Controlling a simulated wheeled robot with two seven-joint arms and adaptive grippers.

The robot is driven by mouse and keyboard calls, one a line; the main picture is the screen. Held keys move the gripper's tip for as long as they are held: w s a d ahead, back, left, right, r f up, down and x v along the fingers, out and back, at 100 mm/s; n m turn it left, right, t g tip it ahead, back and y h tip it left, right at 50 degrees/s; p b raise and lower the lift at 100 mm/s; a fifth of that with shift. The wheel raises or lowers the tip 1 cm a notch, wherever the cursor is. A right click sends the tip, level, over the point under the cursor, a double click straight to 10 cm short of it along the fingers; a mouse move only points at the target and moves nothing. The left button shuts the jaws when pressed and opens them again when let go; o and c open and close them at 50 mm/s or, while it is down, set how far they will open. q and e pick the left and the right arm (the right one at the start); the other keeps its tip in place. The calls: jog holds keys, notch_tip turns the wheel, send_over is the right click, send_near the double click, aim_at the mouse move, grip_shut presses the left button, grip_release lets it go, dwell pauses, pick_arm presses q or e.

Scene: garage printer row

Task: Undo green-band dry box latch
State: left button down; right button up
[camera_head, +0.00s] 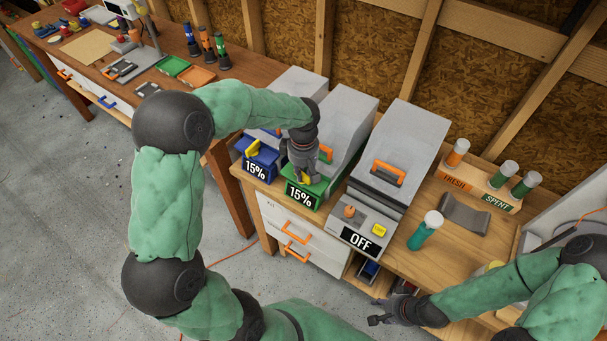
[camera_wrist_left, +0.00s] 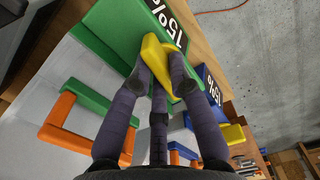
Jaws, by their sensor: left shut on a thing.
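The green-band dry box (camera_head: 346,112) is a grey box with a green front band (camera_head: 320,187) and a label reading 15%. Its yellow latch (camera_wrist_left: 152,50) sits on the green front in the left wrist view; the head view shows only a bit of it beside my fingers. My left gripper (camera_head: 303,178) reaches down from above onto the latch. Its dark fingers (camera_wrist_left: 158,72) are closed around the latch in the left wrist view. My right gripper (camera_head: 378,319) is at the lower right, away from the boxes and apparently empty; its finger opening is unclear.
A blue-band dry box (camera_head: 262,158) with its own yellow latch stands close to the left. A grey unit marked OFF (camera_head: 361,238) with an orange handle stands to the right. Farther right are a teal canister (camera_head: 426,231) and a FRESH/SPENT rack (camera_head: 478,187).

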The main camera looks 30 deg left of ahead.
pick_arm(q)
jog(key=shift+n, duration=0.8)
jog(key=shift+b, duration=0.3)
jog(key=c, duration=1.1)
grip_release()
jog(key=shift+c, duration=0.2)
notch_tip(320, 180, up, 12)
